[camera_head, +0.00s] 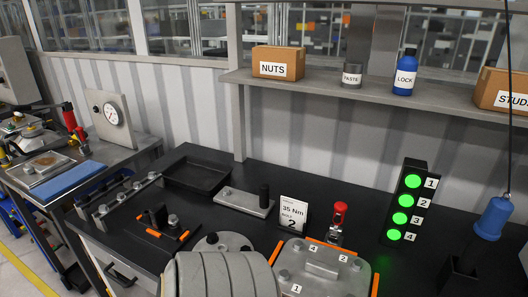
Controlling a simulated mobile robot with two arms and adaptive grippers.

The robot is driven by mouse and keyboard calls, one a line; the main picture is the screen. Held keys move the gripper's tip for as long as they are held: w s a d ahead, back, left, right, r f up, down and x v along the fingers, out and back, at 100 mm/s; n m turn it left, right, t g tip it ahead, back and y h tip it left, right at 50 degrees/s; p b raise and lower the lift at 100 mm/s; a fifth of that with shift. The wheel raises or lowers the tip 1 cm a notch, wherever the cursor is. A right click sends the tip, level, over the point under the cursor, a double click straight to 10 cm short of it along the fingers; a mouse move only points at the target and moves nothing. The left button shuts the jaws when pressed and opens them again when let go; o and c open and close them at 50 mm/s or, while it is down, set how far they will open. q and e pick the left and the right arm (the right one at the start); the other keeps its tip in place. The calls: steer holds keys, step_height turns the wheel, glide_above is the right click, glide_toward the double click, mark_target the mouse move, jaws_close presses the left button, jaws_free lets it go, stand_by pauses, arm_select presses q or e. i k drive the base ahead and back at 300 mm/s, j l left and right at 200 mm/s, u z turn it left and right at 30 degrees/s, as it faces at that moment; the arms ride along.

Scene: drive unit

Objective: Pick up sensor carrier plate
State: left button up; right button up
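A flat grey metal plate (236,201) lies on the black bench top, behind the middle of the bench. Neither of my grippers is in the head view.
A black tray (169,176) lies left of the plate; a "35 Nm" card (293,213) stands to its right. A grey ribbed housing (216,278) and a cover with numbered bolts (321,275) fill the front. A green light stack (407,204) stands right.

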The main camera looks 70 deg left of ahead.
mark_target(260, 206)
steer(key=u, duration=0.4)
steer(key=i+j+u, duration=0.1)
steer(key=u, duration=0.35)
steer(key=i+u, duration=0.1)
steer(key=u, duration=1.65)
steer(key=k+j, duration=0.1)
steer(key=j, duration=0.15)
steer(key=k+j+z, duration=0.1)
steer(key=j, duration=0.2)
